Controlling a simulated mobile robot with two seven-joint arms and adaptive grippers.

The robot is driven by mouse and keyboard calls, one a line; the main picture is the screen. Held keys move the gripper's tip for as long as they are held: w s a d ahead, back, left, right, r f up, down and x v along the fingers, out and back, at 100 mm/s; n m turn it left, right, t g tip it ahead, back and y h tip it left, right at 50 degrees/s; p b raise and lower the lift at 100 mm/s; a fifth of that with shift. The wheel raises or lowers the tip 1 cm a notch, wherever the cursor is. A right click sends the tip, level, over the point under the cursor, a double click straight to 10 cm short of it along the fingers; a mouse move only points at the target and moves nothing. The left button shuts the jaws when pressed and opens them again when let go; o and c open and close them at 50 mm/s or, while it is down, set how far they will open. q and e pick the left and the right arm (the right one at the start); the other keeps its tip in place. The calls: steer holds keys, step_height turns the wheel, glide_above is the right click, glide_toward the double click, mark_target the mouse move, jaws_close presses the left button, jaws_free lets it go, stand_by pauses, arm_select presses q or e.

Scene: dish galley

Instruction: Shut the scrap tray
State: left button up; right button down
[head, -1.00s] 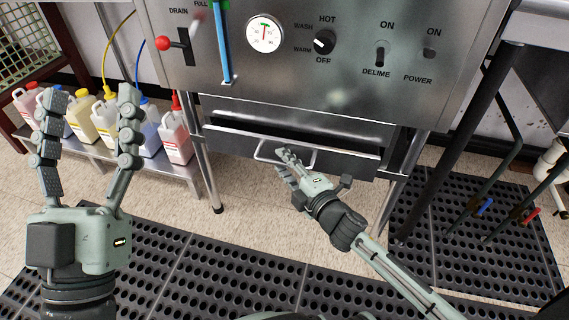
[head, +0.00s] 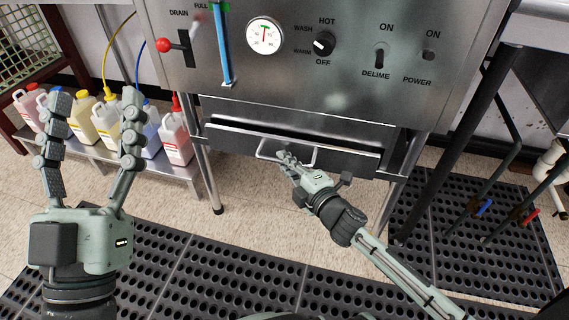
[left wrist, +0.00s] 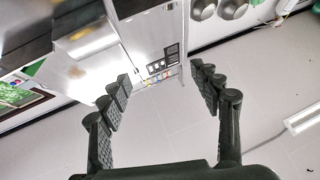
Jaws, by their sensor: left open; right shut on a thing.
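The scrap tray (head: 343,157) is a wide grey metal drawer low in the dish machine, under the control panel. Its front stands out from the machine, with a dark gap showing above it. A pale bar handle (head: 262,150) is on its front. My right gripper (head: 286,158) is at the handle, shut on the bar near its middle; the fingertips partly cover it. My left gripper (head: 93,105) is open and empty, raised at the left, well apart from the tray. Its open fingers also show in the left wrist view (left wrist: 165,95).
The dish machine (head: 350,95) stands on metal legs. Several chemical jugs (head: 174,138) sit on a low shelf at the left. Black perforated mats (head: 240,265) cover much of the floor. A dark slanted pole (head: 462,135) stands at the right.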

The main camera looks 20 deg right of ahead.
mark_target(288, 151)
arm_select(q)
steer(key=shift+w+d+f+g, duration=0.2)
steer(key=shift+d+f+g, duration=0.05)
steer(key=shift+f+g, duration=0.3)
arm_select(e)
steer(key=w+d, duration=0.2)
steer(key=shift+w+r, duration=0.1)
steer(key=shift+w, duration=0.2)
steer(key=c, duration=1.6)
jaws_free()
steer(key=shift+w, duration=0.1)
arm_select(q)
steer(key=shift+w, duration=0.1)
arm_select(e)
steer(key=shift+s, duration=0.5)
steer(key=v, duration=1.1)
steer(key=shift+s, duration=0.1)
